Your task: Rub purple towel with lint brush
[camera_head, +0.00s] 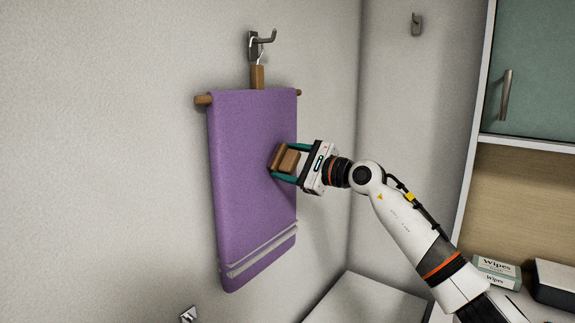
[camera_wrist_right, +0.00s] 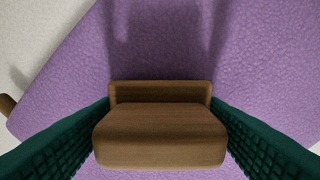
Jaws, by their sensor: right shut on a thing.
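The purple towel (camera_head: 250,180) hangs over a wooden bar from a hook on the wall, with pale stripes near its lower edge. My right gripper (camera_head: 283,161) is shut on the brown wooden lint brush (camera_head: 289,160) in front of the towel's right half. In the right wrist view the lint brush (camera_wrist_right: 160,134) sits between the two green fingers, with the purple towel (camera_wrist_right: 255,60) close behind it. The brush's far side faces the towel; whether it touches cannot be told, as that side is hidden. My left gripper is not in view.
The wall hook (camera_head: 258,42) holds the hanger. An empty hook (camera_head: 416,24) is on the wall at right. A teal cabinet (camera_head: 535,65) is at upper right. A wipes box (camera_head: 496,268) and a dark box (camera_head: 554,284) stand at lower right. A white surface (camera_head: 370,300) is below.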

